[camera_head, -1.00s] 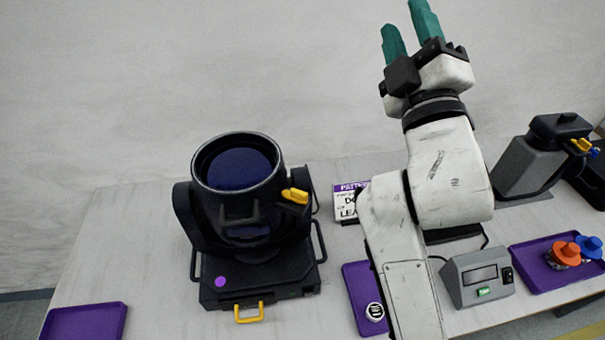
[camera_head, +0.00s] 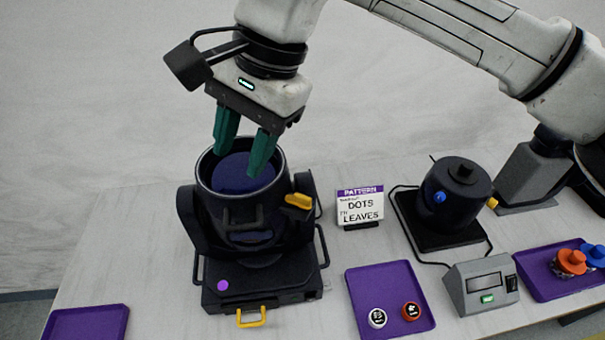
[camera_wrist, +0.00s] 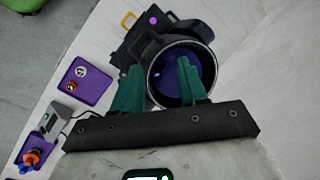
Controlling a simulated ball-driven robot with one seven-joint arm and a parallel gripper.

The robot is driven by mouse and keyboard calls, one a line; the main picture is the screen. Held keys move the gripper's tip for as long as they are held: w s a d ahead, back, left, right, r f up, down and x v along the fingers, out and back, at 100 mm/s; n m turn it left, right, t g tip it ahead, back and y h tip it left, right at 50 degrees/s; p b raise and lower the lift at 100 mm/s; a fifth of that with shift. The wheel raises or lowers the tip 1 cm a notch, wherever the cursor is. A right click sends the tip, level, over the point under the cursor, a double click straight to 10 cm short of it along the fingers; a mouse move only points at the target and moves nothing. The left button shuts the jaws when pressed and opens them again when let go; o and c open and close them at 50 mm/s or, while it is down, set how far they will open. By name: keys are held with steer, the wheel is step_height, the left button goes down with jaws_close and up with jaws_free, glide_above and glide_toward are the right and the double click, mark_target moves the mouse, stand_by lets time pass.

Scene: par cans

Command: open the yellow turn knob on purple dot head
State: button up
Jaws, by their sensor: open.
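The black moving head with a purple dot (camera_head: 223,286) on its base stands on the table at left centre. Its round lens (camera_head: 243,172) faces up. The yellow turn knob (camera_head: 298,201) sticks out at the right side of its head, at the arm joint. My gripper (camera_head: 241,160) is open and empty, with its green fingers pointing down above the lens, up and left of the knob. In the wrist view the fingers (camera_wrist: 160,85) overlap the lens rim, and the purple dot (camera_wrist: 153,20) shows on the base beyond. The knob is not clear there.
A sign (camera_head: 360,206) reads dots to leaves. A second black fixture (camera_head: 457,190) with blue and yellow knobs stands at right. A purple tray (camera_head: 375,283) holds two small discs. A grey box (camera_head: 482,286) and another purple tray (camera_head: 535,268) are further right.

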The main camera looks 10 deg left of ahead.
mark_target(302, 197)
steer(key=w+d+t+h, duration=0.1)
steer(key=w+d+h, duration=0.25)
steer(key=d, duration=0.35)
step_height(302, 197, down, 11)
steer(key=shift+s+a+r+p, duration=0.1)
steer(key=shift+p, duration=1.05)
steer(key=shift+c, duration=0.2)
steer(key=c, duration=0.7)
steer(key=shift+c, duration=0.2)
